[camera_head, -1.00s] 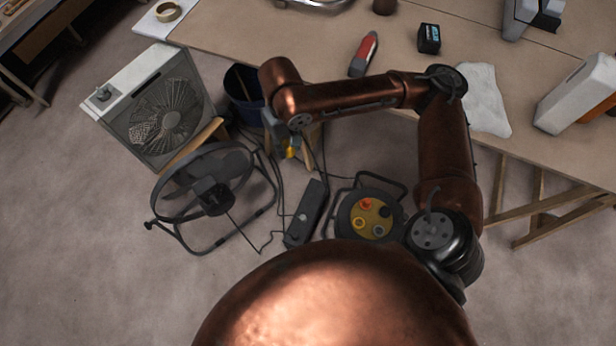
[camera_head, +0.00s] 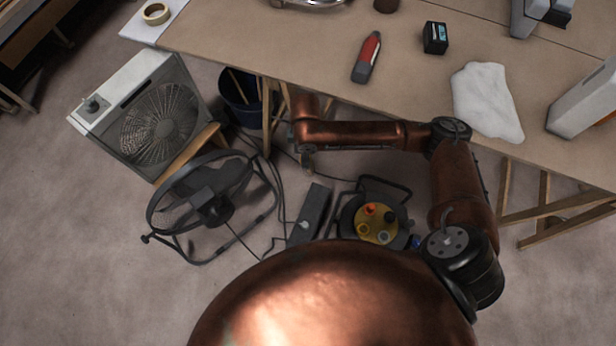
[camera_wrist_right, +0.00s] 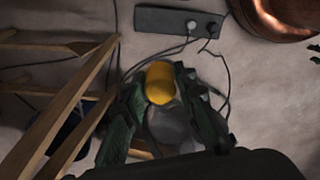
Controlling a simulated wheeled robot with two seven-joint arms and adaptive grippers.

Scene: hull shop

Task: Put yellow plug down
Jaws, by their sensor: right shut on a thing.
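The yellow plug (camera_wrist_right: 160,82) sits between the two dark fingers of my right gripper (camera_wrist_right: 168,92) in the right wrist view. The gripper is shut on it. Bare floor and loose cables lie beyond it in that view. The plug cannot be made out there. My left gripper is not in view.
A power strip (camera_head: 312,213) and a cable reel (camera_head: 343,222) with a yellow face lie on the floor. A round fan (camera_head: 160,208), box fan (camera_head: 100,92) and dark bucket (camera_head: 236,112) stand left. Wooden trestle legs (camera_wrist_right: 60,112) are close to the gripper. The worktable (camera_head: 420,85) stands behind.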

